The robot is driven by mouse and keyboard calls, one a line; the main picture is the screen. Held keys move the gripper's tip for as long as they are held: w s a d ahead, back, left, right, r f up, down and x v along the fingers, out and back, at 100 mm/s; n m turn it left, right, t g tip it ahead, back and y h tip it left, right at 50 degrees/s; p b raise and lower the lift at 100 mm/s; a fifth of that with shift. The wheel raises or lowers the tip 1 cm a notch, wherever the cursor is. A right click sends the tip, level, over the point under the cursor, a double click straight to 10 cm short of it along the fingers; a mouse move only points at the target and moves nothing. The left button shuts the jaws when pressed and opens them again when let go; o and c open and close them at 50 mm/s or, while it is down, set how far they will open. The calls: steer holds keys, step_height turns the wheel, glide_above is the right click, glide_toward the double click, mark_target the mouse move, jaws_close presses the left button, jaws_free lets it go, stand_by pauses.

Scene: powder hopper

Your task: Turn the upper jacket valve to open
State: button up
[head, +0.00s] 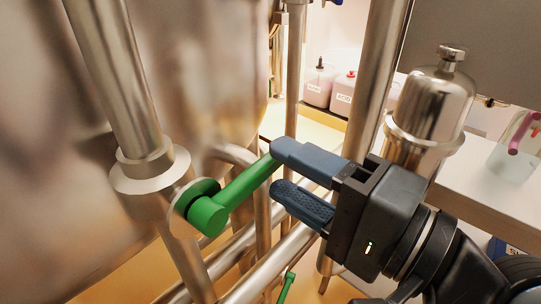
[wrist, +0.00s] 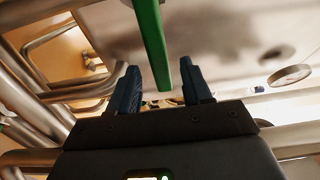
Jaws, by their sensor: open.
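A green lever handle (head: 240,189) sits on a steel valve body (head: 181,205) at the lower left of the head view. It slants up and to the right from its hub. My gripper (head: 288,171) is open at the lever's free end. In the head view the upper finger overlaps the lever's tip and the lower finger is below it. In the wrist view the green lever (wrist: 151,42) comes down from the top and ends between the two fingers (wrist: 160,88), nearer the right one. Whether either finger touches it I cannot tell.
A large steel vessel (head: 190,75) fills the left. Vertical and slanting pipes (head: 376,75) stand close around my gripper. A second small green handle (head: 287,285) is lower down. A steel canister (head: 431,105) and a bench with labelled pink bottles (head: 319,86) are behind.

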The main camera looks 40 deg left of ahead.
mark_target(277, 168)
steer(key=shift+w+a, duration=0.15)
steer(key=shift+a, duration=1.65)
jaws_close()
